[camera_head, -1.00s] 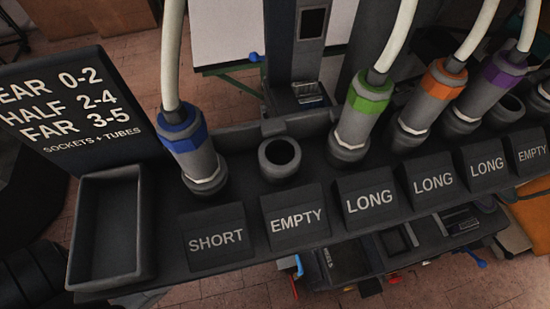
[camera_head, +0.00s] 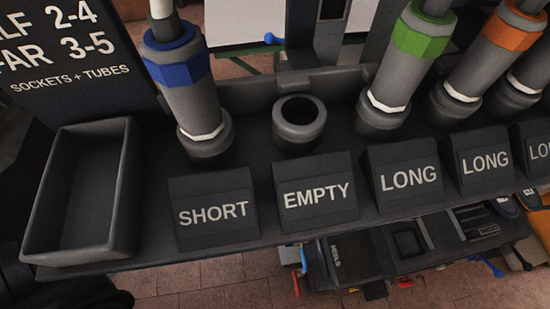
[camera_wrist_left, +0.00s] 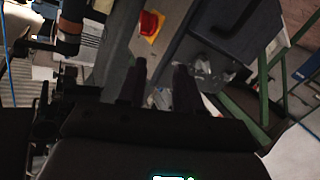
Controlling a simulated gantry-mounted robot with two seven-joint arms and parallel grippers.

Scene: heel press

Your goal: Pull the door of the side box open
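I cannot clearly make out the side box or its door in the head view. The left wrist view shows a grey panel (camera_wrist_left: 190,47) with a dark curved bar (camera_wrist_left: 238,18) at the upper right that looks like a handle. I cannot tell whether this is the side box door. My left gripper (camera_wrist_left: 159,78) shows in the left wrist view as two dark fingers standing apart, with no object visible between them. It appears apart from the dark bar. My right gripper is in neither view.
A rack (camera_head: 240,241) holds tubes in sockets, including a blue-banded one (camera_head: 190,85), and an empty socket (camera_head: 299,118). An open tray (camera_head: 125,190) is at its left. A red knob on a yellow base (camera_wrist_left: 149,25) and green bars (camera_wrist_left: 272,65) show in the wrist view.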

